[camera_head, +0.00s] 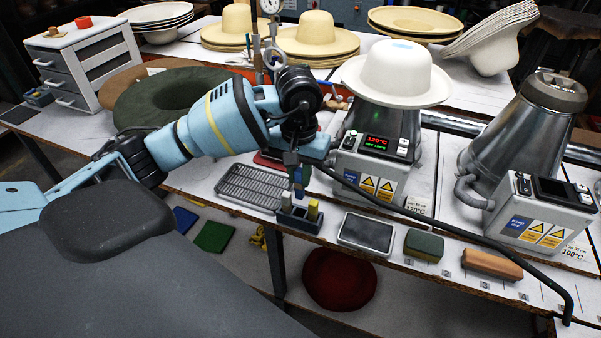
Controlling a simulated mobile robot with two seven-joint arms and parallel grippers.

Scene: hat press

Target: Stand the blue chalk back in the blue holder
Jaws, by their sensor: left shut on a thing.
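The blue chalk (299,193) is small and upright, held below the fingers of my left gripper (297,172). My left gripper points down and is shut on the chalk. The dark blue holder (297,225) stands at the front edge of the bench, directly under the gripper. A yellow chalk (313,211) stands at its right side and a pale-topped piece (286,201) at its left. The chalk's lower end is over the middle of the holder; whether it touches or enters it I cannot tell. My right gripper is out of view.
A grey slotted tray (252,187) lies left of the holder. A dark shallow tray (367,232), a green-topped block (423,245) and a wooden-handled brush (491,265) lie to its right. A press with a white hat (396,72) stands behind; a black hose runs along the bench.

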